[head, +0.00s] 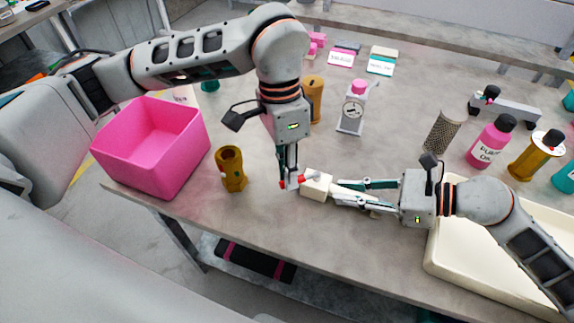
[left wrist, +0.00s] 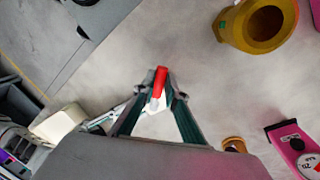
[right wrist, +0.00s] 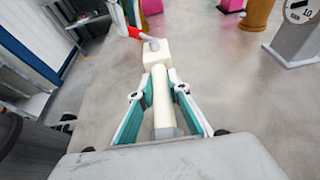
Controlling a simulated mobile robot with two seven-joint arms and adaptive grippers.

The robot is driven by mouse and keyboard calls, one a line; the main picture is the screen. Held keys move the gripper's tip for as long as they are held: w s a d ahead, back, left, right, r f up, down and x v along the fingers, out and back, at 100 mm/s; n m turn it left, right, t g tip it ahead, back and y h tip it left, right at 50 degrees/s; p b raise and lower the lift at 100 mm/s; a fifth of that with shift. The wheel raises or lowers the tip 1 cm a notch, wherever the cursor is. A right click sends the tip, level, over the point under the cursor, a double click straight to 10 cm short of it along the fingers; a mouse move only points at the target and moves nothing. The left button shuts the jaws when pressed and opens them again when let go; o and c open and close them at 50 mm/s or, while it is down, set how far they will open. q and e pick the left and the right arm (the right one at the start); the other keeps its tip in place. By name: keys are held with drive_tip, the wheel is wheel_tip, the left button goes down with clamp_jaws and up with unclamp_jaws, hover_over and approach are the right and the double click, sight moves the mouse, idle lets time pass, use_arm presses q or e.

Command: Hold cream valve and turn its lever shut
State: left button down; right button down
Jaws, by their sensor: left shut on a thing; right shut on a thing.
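The cream valve (head: 316,187) is a blocky cream body above the table near its front edge. My right gripper (head: 337,190) is shut on its cream stem, which lies between the fingers in the right wrist view (right wrist: 160,90). The valve's red-tipped lever (head: 308,176) sticks out at the body's far end and also shows in the right wrist view (right wrist: 138,34). My left gripper (head: 290,183) points down beside the body, shut on the lever. In the left wrist view the red lever end (left wrist: 160,80) sits between the fingertips. The fingers partly hide the lever in the head view.
A pink bin (head: 150,150) stands at the left, with a brass fitting (head: 231,170) between it and my left gripper. A cream tray (head: 470,262) lies under my right arm. A gauge stand (head: 352,112) and several bottles stand behind. The table's front middle is clear.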

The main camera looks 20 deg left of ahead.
use_arm(q)
drive_tip(key=shift+s+d+n, duration=0.4)
drive_tip(key=shift+n, duration=0.5)
drive_tip(key=c, duration=2)
unclamp_jaws()
drive_tip(key=shift+c, duration=0.2)
wheel_tip(320, 180, up, 12)
drive_tip(key=w+a, duration=0.1)
drive_tip(key=a, duration=0.1)
drive_tip(key=shift+w, duration=0.2)
